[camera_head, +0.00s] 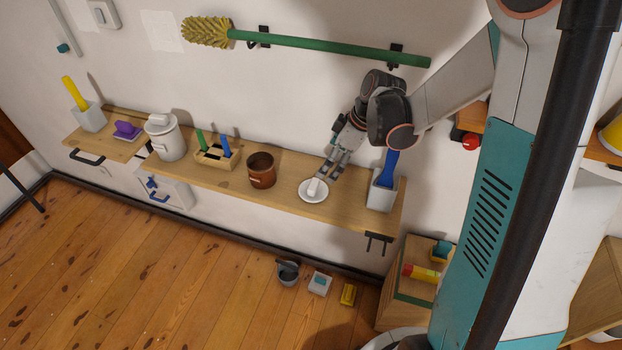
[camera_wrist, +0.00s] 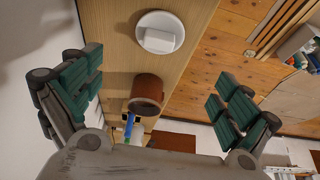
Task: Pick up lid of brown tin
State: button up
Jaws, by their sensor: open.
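The brown tin (camera_head: 261,171) stands open-topped on the wooden shelf, with no lid on it. A round white lid with a block-shaped white handle (camera_head: 314,190) lies on the shelf to the right of the tin, apart from it. In the wrist view, the lid (camera_wrist: 160,33) is near the top and the tin (camera_wrist: 147,93) is below it. My gripper (camera_head: 332,171) is open and empty. It is over the shelf, close to the lid on its wall side. In the wrist view, its green-padded fingers (camera_wrist: 158,84) are spread wide and not around the lid.
On the wooden shelf (camera_head: 228,180), a grey holder with a blue handle (camera_head: 381,190) stands just right of the lid. A wooden rack (camera_head: 216,157) and a white lidded canister (camera_head: 165,138) are left of the tin. A green-handled brush (camera_head: 320,47) hangs on the wall above.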

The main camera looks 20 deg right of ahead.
aim_at(314, 184)
jog(key=b+x, duration=0.2)
jog(key=x, duration=0.6)
jog(key=shift+d+f+b, duration=0.1)
jog(key=shift+d+b, duration=0.1)
jog(key=shift+b, duration=0.2)
jog(key=shift+b+x, duration=1.35)
jog(key=shift+x, duration=1.55)
jog(key=c, duration=0.9)
